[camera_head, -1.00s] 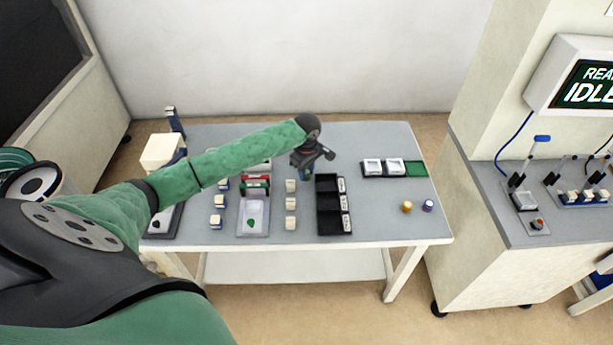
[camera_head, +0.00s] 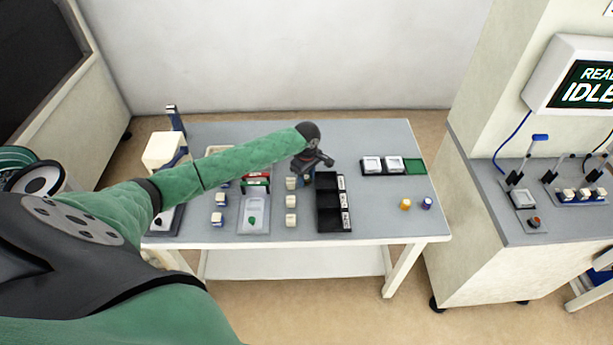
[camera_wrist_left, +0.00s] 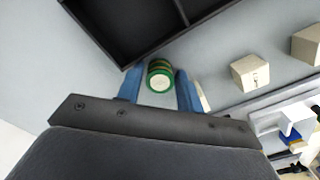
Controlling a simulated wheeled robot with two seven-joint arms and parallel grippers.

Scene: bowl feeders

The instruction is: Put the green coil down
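The green coil (camera_wrist_left: 160,76) is a small round piece with a pale end face and green and orange-brown bands, seen in the left wrist view. It sits between the blue fingertips of my left gripper (camera_wrist_left: 161,88), which look closed on its two sides. In the head view my left gripper (camera_head: 309,176) is low at the back left corner of the black tray (camera_head: 335,228), and the coil cannot be made out there. Whether the coil touches the table is hard to tell. My right gripper is not in view.
White blocks (camera_head: 291,201) stand in a column left of the black tray. A grey fixture (camera_head: 254,227) lies further left. A rack with white pieces and a green slot (camera_head: 415,166) is at the back right. Orange (camera_head: 405,204) and purple (camera_head: 426,203) pieces stand at right.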

